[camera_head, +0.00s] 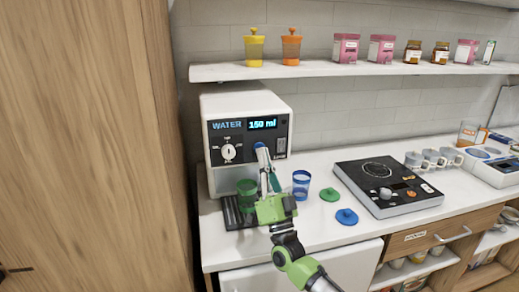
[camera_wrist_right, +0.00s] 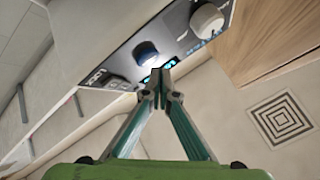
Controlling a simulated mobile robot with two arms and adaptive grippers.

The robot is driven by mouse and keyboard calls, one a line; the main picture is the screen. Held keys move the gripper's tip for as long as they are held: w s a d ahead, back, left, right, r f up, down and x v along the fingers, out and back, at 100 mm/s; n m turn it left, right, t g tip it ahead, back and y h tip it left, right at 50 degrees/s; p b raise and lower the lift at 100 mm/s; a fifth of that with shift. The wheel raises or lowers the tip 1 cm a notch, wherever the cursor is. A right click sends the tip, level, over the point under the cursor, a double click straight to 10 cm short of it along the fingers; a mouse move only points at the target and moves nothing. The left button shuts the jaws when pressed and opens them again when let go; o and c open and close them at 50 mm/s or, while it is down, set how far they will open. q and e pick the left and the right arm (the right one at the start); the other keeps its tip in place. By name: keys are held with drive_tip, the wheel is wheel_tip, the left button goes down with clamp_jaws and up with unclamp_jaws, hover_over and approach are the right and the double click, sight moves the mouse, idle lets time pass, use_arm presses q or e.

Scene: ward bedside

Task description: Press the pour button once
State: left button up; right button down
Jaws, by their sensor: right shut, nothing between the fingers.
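The water dispenser (camera_head: 245,103) stands at the left end of the counter. Its display (camera_head: 262,124) reads 150 ml. A blue round button (camera_head: 260,146) sits below the display, right of a white dial (camera_head: 228,152). My right gripper (camera_head: 263,153) is shut and empty, its tips in front of the panel by the button. In the right wrist view the tips (camera_wrist_right: 160,76) show just beside the blue button (camera_wrist_right: 146,53); I cannot tell whether they touch the panel. A green cup (camera_head: 247,190) stands on the dark drip tray (camera_head: 232,216) under the dispenser. My left gripper is not in view.
A blue cup (camera_head: 301,180) stands right of my right gripper. A green lid (camera_head: 329,194) and a blue lid (camera_head: 347,216) lie on the counter. A black hotplate (camera_head: 380,199) is farther right. A wooden panel (camera_head: 95,150) rises close on the left. A shelf (camera_head: 350,68) hangs above.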

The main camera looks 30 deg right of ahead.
drive_tip(key=shift+w, duration=0.1)
idle(0.5)
drive_tip(key=shift+w+d+b, duration=0.1)
drive_tip(key=shift+w+b, duration=0.25)
drive_tip(key=shift+w+d+b, duration=0.1)
drive_tip(key=shift+w+b, duration=0.25)
idle(0.6)
drive_tip(key=shift+s, duration=0.1)
drive_tip(key=shift+s+p, duration=0.3)
drive_tip(key=shift+p, duration=0.05)
drive_tip(key=shift+s+a, duration=0.2)
drive_tip(key=shift+s, duration=0.2)
